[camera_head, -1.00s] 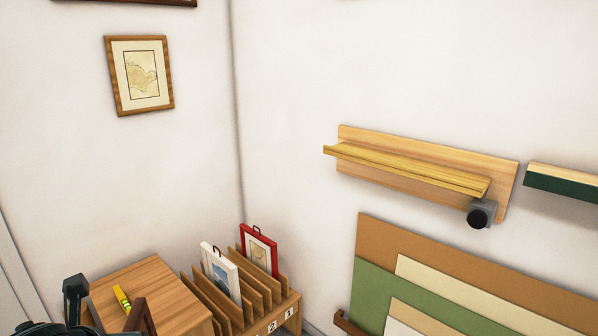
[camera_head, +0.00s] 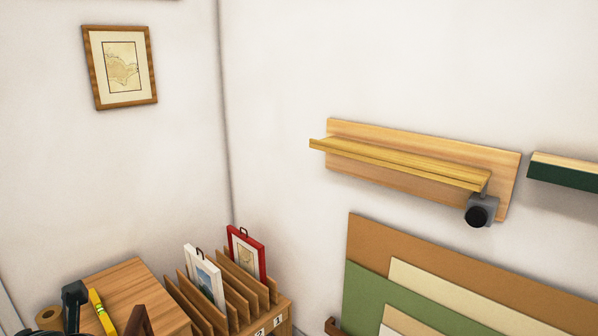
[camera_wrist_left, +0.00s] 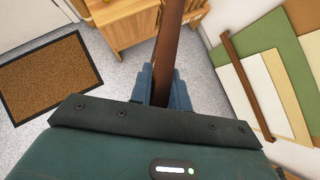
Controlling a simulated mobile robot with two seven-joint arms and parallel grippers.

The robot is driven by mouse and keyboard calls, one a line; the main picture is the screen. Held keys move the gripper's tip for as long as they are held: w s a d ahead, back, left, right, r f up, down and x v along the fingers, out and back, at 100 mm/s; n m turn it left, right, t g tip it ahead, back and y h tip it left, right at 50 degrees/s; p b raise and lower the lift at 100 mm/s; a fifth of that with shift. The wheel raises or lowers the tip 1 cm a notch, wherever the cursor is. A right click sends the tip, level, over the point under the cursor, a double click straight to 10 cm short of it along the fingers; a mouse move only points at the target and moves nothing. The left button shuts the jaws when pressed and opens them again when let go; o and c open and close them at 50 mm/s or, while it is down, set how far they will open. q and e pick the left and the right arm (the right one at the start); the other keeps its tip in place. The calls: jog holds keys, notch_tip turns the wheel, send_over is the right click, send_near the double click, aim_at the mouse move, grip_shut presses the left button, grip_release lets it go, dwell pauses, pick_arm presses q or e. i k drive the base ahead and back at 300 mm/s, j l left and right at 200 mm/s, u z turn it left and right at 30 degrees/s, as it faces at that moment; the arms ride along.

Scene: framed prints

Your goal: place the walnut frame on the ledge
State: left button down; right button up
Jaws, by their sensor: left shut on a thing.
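The walnut frame shows as a dark brown bar seen nearly edge-on in the left wrist view (camera_wrist_left: 172,50). My left gripper (camera_wrist_left: 164,88) is shut on it, with a blue-grey finger on either side. In the head view only a dark brown corner of the frame (camera_head: 138,321) shows at the bottom edge, in front of the wooden cabinet. The ledge (camera_head: 400,162) is a pale yellow wooden shelf with a backboard on the right wall. It looks empty, and the frame is well below and left of it. My right gripper is not in view.
A grey block with a black round face (camera_head: 481,211) sits at the ledge's right end. Coloured boards (camera_head: 400,255) lean below. A slotted rack (camera_head: 235,300) holds white and red frames. A yellow level (camera_head: 102,312) lies on the cabinet (camera_head: 135,285). A dark-green-fronted shelf (camera_head: 565,172) is right.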

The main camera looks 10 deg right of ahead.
aim_at(409, 163)
jog(key=i+l, duration=0.2)
jog(key=l, duration=0.15)
jog(key=i+l, duration=0.15)
jog(key=l, duration=0.25)
jog(key=i+l, duration=0.2)
jog(key=l, duration=0.15)
jog(key=i+l, duration=0.15)
jog(key=l, duration=0.25)
jog(key=i+l, duration=0.2)
jog(key=l, duration=0.15)
